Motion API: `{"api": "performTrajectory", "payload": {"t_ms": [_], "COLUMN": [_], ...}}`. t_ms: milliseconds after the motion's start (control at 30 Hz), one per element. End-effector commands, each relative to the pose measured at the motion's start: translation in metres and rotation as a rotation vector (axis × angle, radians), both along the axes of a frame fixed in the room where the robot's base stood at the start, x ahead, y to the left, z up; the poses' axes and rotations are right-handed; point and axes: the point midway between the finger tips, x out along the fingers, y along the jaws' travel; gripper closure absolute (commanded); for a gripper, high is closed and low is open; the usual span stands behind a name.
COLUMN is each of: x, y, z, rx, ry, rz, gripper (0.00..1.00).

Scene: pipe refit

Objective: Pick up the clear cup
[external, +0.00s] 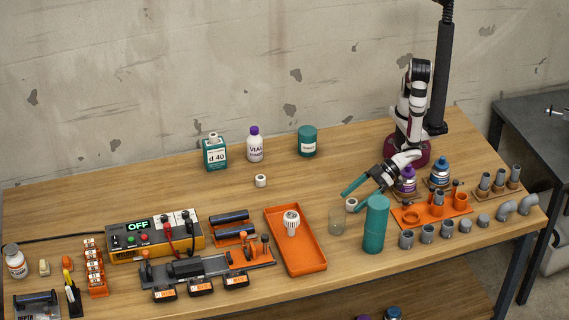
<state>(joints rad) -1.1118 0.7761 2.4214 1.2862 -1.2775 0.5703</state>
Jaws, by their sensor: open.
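The clear cup (336,222) stands upright on the wooden table, between the orange tray and a tall teal cylinder. It is see-through and its outline is faint. My gripper (350,200) has two teal fingers spread apart, with nothing seen held between them. It is up and to the right of the cup, and in the picture its fingertips lie close above the cup. I cannot tell the exact height of the fingers over the table.
The tall teal cylinder (375,226) stands just right of the cup. A small white ring (351,204) is near the fingers. The orange tray (312,264) holding a white fitting (291,222) lies to the left. Grey pipe fittings (427,233) line the right front.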

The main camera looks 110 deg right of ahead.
Motion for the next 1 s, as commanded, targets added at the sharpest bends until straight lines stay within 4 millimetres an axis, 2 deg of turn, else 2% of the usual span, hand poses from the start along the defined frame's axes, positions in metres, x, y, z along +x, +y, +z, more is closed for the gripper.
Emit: {"api": "performTrajectory", "payload": {"t_ms": [100,167,400,567,733,833,1000], "x": [-0.013,-0.014,0.032,0.053,0.086,0.095,0.096], "y": [0.009,0.011,0.02,0.025,0.032,0.034,0.035], "z": [-0.003,-0.003,-0.018,-0.024,-0.032,-0.035,-0.036], "rx": [-0.091,-0.111,-0.117,-0.115,-0.116,-0.115,-0.117], "ry": [-0.14,-0.177,-0.193,-0.192,-0.192,-0.192,-0.191], "rz": [0.082,0.101,0.104,0.105,0.106,0.108,0.109], "gripper": [0.0,0.0,0.0,0.0,0.0,0.0,0.0]}}
